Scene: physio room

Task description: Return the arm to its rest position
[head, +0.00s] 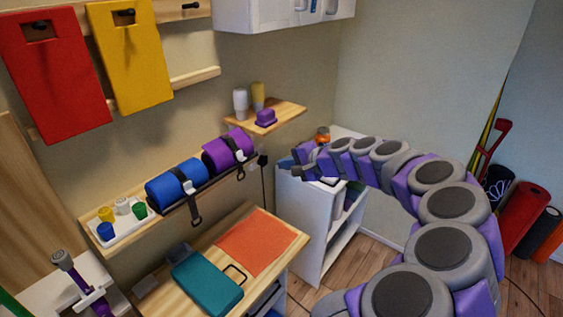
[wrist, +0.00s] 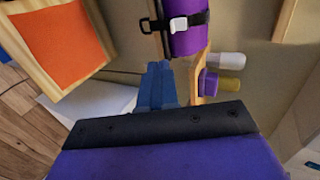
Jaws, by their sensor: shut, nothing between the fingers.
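My gripper (head: 287,163) is at the end of my purple and grey arm. The arm rises from the lower right, arches over and reaches left, in front of the white shelf unit (head: 297,227). In the wrist view my gripper (wrist: 157,75) shows as blue fingers close together, shut and empty. There the fingers point toward the wall, below the strapped purple roll (wrist: 188,38). Whether they touch anything is hard to tell, but no contact shows. My arm hides part of the white unit's top.
A wooden table holds an orange mat (head: 256,240) and a teal case (head: 207,282). A wall shelf holds a blue roll (head: 176,185); a small shelf (head: 287,114) holds cups and a purple block. A white cabinet (head: 280,12) hangs above. Rolls (head: 524,220) stand at the right.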

